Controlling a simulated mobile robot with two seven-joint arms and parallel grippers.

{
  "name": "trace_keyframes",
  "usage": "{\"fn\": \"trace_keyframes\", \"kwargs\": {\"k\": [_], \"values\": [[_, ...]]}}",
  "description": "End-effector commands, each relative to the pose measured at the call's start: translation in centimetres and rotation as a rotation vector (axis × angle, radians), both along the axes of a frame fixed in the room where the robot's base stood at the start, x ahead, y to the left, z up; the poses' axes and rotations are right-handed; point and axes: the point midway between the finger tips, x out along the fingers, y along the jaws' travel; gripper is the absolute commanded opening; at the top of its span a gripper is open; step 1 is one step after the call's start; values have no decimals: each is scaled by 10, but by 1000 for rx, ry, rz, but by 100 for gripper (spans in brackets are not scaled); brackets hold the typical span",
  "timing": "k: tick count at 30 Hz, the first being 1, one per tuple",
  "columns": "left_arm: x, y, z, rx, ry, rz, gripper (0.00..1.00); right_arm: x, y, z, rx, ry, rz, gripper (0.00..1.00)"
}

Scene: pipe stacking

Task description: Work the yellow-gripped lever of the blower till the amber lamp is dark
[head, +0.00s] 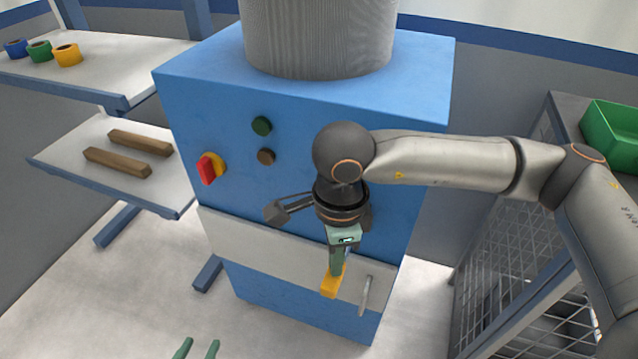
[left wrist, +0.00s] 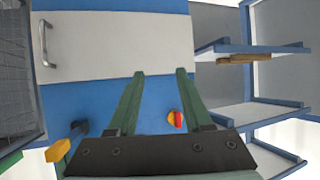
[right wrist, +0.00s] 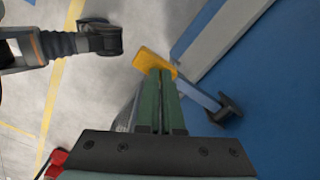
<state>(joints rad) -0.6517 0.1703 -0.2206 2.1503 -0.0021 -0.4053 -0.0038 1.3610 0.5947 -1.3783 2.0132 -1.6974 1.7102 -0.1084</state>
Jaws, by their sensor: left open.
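The blue blower (head: 415,100) stands in the middle of the head view. Its amber lamp (head: 266,157) looks dull brown, with no glow. The lever's yellow grip (head: 331,285) is low on the front, and shows in the left wrist view (left wrist: 58,150) and the right wrist view (right wrist: 150,62). My right gripper (head: 336,268) has its fingers together, tips at the yellow grip; the grip lies across the tips (right wrist: 162,73), not visibly between them. Touch is unclear. My left gripper (head: 197,345) is open and empty, low in the head view; its spread fingers show in the left wrist view (left wrist: 161,73).
A green lamp (head: 262,126) looks dark above the amber one. A red-and-yellow switch (head: 210,168) is to their left. A metal handle (head: 366,295) sits right of the lever grip. Shelves (head: 120,102) stand left, a wire cage (head: 510,220) right.

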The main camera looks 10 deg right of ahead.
Motion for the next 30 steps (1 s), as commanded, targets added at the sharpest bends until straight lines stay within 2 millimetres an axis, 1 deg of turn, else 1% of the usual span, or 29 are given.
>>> {"fn": "trace_keyframes", "kwargs": {"k": [3,12,13,15,17,21,30], "values": [[8,-1,13,-5,-59,-2,50,0,-1,-4,-3,0,-3,0],[24,-2,46,-7,-199,-13,50,0,-1,-10,-4,2,-2,0],[26,-3,51,-7,-215,-17,50,0,-1,-10,-5,2,-2,0],[27,-4,54,-7,-217,-22,50,0,-1,-6,-5,2,-2,0],[26,-4,57,-7,-213,-21,50,0,-1,0,-4,2,-2,0],[25,-3,69,-8,-209,-18,50,0,-1,25,-3,1,-1,0],[25,-3,93,-8,-204,-16,50,0,0,73,-1,1,0,0]]}}
